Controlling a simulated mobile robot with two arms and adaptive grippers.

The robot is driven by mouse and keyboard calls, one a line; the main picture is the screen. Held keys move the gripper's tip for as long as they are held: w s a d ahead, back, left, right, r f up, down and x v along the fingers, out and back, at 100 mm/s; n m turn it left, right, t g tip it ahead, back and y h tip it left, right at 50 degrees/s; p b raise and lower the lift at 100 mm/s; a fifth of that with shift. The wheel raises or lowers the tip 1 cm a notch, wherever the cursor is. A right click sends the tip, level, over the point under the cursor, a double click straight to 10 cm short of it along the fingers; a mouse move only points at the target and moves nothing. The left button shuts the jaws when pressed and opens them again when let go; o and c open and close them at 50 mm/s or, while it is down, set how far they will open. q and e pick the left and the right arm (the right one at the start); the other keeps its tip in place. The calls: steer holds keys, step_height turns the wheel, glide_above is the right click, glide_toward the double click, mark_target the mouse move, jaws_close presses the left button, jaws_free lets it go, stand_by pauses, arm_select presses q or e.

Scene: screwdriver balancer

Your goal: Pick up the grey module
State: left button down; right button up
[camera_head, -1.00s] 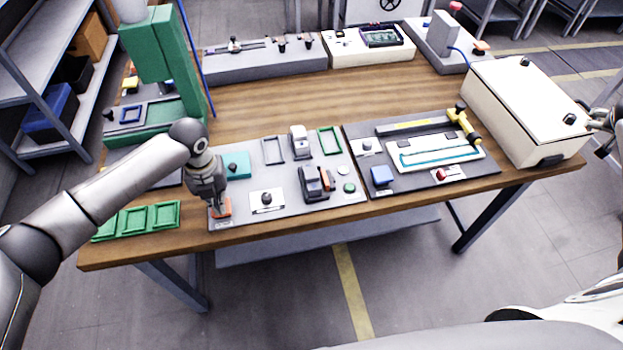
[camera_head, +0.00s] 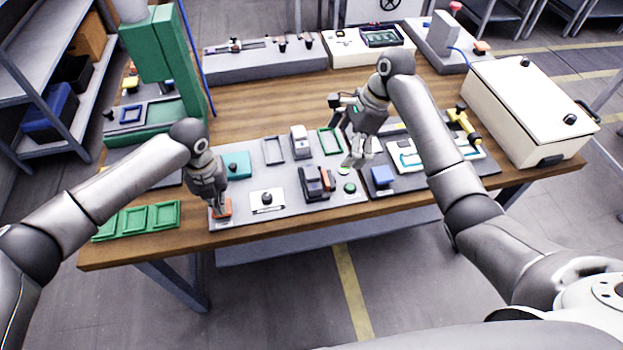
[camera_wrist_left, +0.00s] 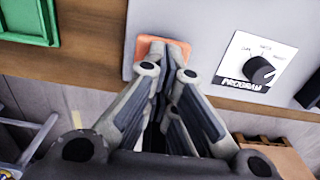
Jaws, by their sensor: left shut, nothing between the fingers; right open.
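A small upright grey block (camera_head: 299,142), which looks like the grey module, stands at the back of the grey panel (camera_head: 235,216), between a dark empty frame and a green frame. My right gripper (camera_head: 357,158) is open and empty, pointing down above the panel's right side, to the right of the grey block and apart from it. My left gripper (camera_head: 219,208) is shut and empty, pointing down at the orange pad (camera_head: 226,205) on the panel's front left corner. In the left wrist view, its fingers cover part of the orange pad (camera_wrist_left: 184,48); contact is unclear.
The dark frame (camera_head: 264,151), green frame (camera_head: 323,137), a black device (camera_head: 311,187) and a program knob (camera_head: 267,197) surround the block. Green trays (camera_head: 135,223) lie front left. A blue block (camera_head: 382,176) is on the right panel. A white case (camera_head: 535,95) stands right.

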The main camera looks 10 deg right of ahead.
mark_target(314, 172)
arm_select(q)
steer(key=shift+a, duration=0.1)
arm_select(e)
steer(key=shift+g, duration=0.3)
steer(key=a+f, duration=0.1)
steer(key=a, duration=0.1)
steer(key=a+f, duration=0.1)
steer(key=a, duration=0.1)
steer(key=s+a+f, duration=0.1)
steer(key=a, duration=0.1)
steer(key=shift+f, duration=0.4)
steer(key=shift+w+x, duration=0.1)
steer(key=shift+x, duration=1.45)
steer(key=shift+w+x, duration=0.15)
steer(key=shift+x, duration=1.45)
steer(key=shift+d, duration=0.1)
steer(key=c, duration=1.2)
steer(key=shift+r, duration=7.55)
steer(key=shift+c, duration=0.2)
